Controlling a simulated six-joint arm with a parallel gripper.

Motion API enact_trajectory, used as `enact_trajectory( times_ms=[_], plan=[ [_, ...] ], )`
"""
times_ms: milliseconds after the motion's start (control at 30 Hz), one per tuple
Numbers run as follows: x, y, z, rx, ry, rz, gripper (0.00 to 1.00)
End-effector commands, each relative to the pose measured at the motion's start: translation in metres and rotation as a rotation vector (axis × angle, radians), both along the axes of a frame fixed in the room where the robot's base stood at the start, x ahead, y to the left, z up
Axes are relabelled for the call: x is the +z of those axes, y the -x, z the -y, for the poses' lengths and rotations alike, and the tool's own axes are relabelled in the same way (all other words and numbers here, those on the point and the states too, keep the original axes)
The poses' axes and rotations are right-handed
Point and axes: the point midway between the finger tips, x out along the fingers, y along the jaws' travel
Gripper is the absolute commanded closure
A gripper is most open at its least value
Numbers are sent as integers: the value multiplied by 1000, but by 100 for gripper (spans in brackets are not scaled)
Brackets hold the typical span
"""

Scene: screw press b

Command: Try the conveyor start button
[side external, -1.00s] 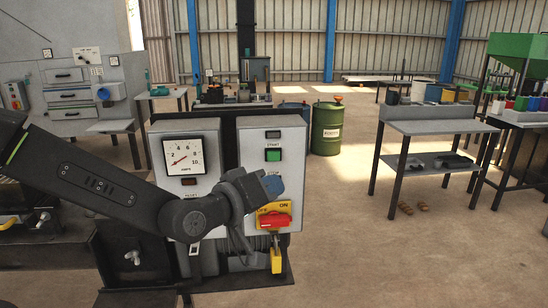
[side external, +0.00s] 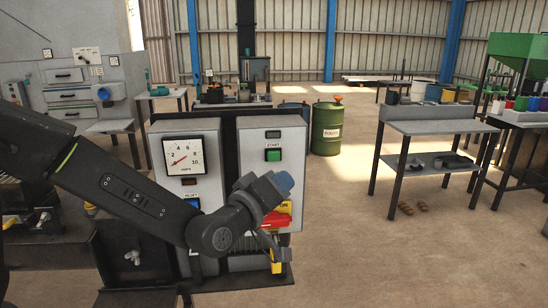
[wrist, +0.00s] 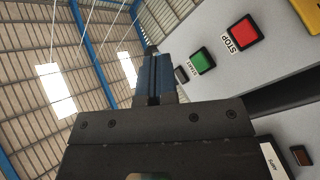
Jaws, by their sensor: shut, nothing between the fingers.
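The green START button (side external: 273,155) sits high on the grey right-hand control box (side external: 292,150). It also shows in the wrist view (wrist: 202,61), next to the red STOP button (wrist: 242,33). My gripper (side external: 285,182) is below the START button in the side view and tilted upward. Its blue fingers (wrist: 152,78) are shut together and empty, and look apart from the button. In the side view my gripper and wrist hide the STOP button and part of the yellow switch plate.
A red switch handle (side external: 275,221) on a yellow plate and a yellow padlock (side external: 276,262) are just below my gripper. The left box carries a round-scale amps gauge (side external: 185,157) and a blue button (side external: 192,203). Open floor lies to the right.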

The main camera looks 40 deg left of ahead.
Motion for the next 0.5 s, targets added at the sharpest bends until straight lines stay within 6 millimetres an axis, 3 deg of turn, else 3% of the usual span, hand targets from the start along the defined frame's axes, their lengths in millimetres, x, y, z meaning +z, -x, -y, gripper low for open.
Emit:
enact_trajectory(
  times_ms=[300, 500],
  plan=[
    [0, -32, -33, 4, -1, 0, 100],
    [0, -45, -45, 2, -1, -1, 100]
  ],
)
